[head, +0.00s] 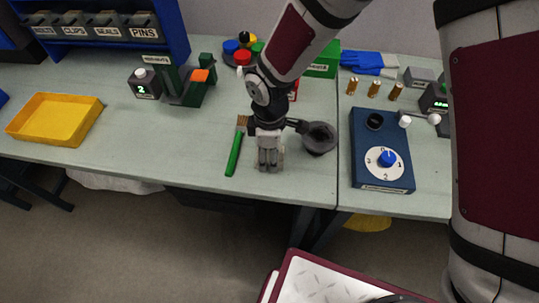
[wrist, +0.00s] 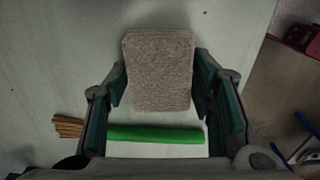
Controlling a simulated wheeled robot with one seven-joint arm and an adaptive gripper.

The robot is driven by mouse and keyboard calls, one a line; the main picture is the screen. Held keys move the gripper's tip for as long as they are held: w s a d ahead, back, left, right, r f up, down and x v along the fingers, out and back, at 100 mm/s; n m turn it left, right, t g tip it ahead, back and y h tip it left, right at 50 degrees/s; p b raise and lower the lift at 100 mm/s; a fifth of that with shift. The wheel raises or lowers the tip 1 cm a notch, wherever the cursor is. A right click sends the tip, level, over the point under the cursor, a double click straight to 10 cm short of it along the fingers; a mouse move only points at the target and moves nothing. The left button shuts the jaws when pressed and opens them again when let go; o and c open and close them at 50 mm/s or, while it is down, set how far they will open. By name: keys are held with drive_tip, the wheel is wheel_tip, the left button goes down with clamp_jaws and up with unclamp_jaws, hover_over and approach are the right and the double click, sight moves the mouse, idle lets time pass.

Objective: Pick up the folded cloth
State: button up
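The folded cloth (wrist: 158,70) is a beige-brown, textured rounded rectangle lying on the pale bench, seen in the wrist view. My gripper (wrist: 160,82) is above it with the fingers spread, one at the cloth's left edge and one at its right. Whether the pads touch the cloth I cannot tell. In the head view my gripper (head: 268,165) points down near the bench's front edge and hides most or all of the cloth.
A green-handled brush (head: 234,157) lies just left of my gripper; its handle (wrist: 155,134) crosses below the cloth in the wrist view. A dark round object (head: 319,138) is to the right, then a blue dial box (head: 370,179). A yellow tray (head: 55,119) is at left, with clear bench between.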

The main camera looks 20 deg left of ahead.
sight(269, 153)
drive_tip(key=shift+r, duration=0.1)
idle(0.3)
drive_tip(key=shift+r, duration=0.65)
wheel_tip(269, 153, up, 2)
drive_tip(key=shift+r+b, duration=0.15)
drive_tip(key=shift+b, duration=0.15)
drive_tip(key=s+d, duration=0.1)
drive_tip(key=s, duration=0.4)
drive_tip(key=s+d, duration=0.2)
drive_tip(key=s, duration=0.3)
drive_tip(key=s+d+r+b, duration=0.1)
drive_tip(key=s, duration=0.4)
drive_tip(key=shift+s+d+r, duration=0.1)
drive_tip(key=shift+s+d, duration=0.05)
drive_tip(key=shift+s, duration=0.05)
drive_tip(key=shift+w, duration=0.1)
